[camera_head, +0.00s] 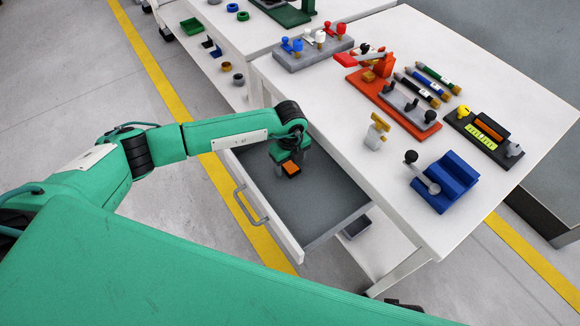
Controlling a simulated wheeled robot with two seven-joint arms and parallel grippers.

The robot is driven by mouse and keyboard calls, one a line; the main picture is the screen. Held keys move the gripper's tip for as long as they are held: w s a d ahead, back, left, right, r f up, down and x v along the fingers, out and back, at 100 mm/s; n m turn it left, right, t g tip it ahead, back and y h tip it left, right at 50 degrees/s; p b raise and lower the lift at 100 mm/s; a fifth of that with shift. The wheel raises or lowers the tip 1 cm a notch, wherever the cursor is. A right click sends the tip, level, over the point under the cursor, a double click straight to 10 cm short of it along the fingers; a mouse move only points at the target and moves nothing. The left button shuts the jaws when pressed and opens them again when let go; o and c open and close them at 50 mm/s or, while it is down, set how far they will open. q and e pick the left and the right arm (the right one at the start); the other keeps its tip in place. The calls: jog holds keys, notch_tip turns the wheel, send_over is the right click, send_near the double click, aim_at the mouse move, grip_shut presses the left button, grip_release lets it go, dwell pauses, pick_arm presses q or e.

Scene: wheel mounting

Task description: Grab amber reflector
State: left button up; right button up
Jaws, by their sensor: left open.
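The amber reflector (291,169) is a small orange block in the open drawer (322,198). My left gripper (287,160) points down into the drawer, right at the reflector. The jaws are open. The gripper hides part of the reflector, and I cannot tell whether the fingers touch it. My right gripper is out of view.
The drawer sticks out of the white table (395,190), its handle (247,205) facing left. On the table are a blue vise-like block (446,182), a brass-and-grey part (376,131), a red fixture (403,108) and several markers. The drawer's right part is empty.

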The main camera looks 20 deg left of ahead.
pick_arm(q)
jog(key=c, duration=1.1)
jog(key=shift+o, duration=0.2)
jog(key=shift+r, duration=0.1)
